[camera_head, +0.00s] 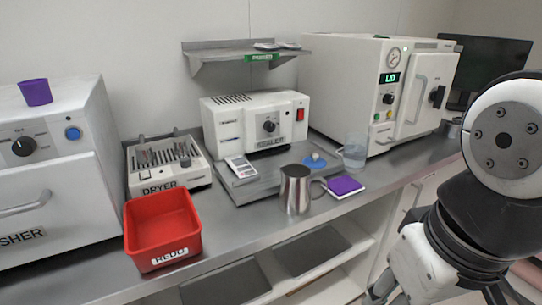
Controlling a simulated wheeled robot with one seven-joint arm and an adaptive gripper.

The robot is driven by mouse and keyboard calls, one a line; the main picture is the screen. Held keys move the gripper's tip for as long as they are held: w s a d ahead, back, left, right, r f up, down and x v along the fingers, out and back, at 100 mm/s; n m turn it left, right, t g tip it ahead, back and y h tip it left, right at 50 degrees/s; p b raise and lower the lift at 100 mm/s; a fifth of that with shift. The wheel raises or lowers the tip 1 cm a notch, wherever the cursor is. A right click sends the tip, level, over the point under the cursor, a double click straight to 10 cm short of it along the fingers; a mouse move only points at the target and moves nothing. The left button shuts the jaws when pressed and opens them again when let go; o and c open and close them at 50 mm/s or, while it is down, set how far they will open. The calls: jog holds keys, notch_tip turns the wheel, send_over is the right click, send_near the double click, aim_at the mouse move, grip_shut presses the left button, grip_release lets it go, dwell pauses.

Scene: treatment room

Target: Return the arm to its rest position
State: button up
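My arm shows at the right edge as white and black links, folded in front of the counter's right end. My gripper's fingers cannot be made out in this view, so I cannot see whether it holds anything. The arm links hide part of the counter front and the cabinet at the right.
The metal counter (235,215) carries a red bin (163,229), a dryer (168,165), a sealer (256,122), a metal jug (296,189), a purple pad (344,186), a clear beaker (354,154) and a white autoclave (380,85). A purple cup (36,92) stands on the washer (55,170).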

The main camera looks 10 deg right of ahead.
notch_tip(320, 180, up, 12)
jog(key=t+p, duration=0.2)
jog(key=p, duration=0.7)
jog(key=shift+d+p, duration=0.2)
jog(key=shift+p, duration=0.2)
